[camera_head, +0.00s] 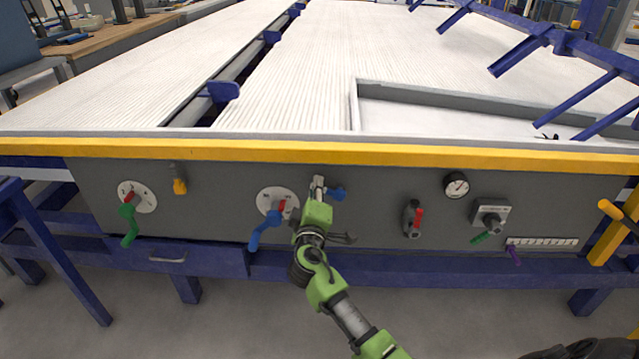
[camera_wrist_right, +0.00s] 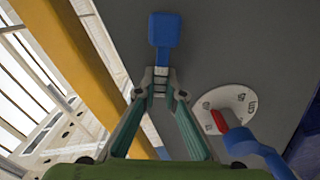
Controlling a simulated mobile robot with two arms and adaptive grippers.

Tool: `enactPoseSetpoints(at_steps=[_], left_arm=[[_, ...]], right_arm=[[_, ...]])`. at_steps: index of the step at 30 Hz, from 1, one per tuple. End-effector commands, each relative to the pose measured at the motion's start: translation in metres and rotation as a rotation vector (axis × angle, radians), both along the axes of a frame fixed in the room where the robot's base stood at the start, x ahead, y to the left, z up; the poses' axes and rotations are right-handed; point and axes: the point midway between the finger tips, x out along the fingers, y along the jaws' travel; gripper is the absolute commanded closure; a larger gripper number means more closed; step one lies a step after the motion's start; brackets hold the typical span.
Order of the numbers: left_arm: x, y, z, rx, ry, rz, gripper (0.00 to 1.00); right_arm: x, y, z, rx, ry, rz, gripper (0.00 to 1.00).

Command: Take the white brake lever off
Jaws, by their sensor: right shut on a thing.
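My right gripper (camera_head: 318,188) is at the grey front panel of the table. In the right wrist view the gripper (camera_wrist_right: 160,88) is shut on the metal stem of a small blue-tipped lever (camera_wrist_right: 163,38). I cannot make out a lever with a white handle; the fingers hide part of the held lever. A larger blue lever (camera_head: 266,230) with a red part on a white disc is to the left. My left gripper is not in view.
A yellow rail (camera_head: 420,154) runs above. Floor in front is clear.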

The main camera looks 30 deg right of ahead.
Motion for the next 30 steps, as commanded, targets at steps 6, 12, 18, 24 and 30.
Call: enactPoseSetpoints(at_steps=[6, 12, 18, 24, 30], left_arm=[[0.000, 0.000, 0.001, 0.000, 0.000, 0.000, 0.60], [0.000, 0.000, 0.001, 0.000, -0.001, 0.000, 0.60], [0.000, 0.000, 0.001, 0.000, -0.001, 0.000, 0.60], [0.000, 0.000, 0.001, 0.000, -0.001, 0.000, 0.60], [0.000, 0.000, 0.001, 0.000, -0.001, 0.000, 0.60]], right_arm=[[0.002, 0.003, -0.008, -0.106, 0.066, 0.002, 1.00], [0.002, 0.004, -0.012, -0.160, 0.099, 0.002, 1.00], [0.002, 0.004, -0.013, -0.183, 0.111, 0.002, 1.00], [0.002, 0.004, -0.014, -0.187, 0.115, 0.002, 1.00], [0.002, 0.004, -0.014, -0.187, 0.115, 0.002, 0.80]])
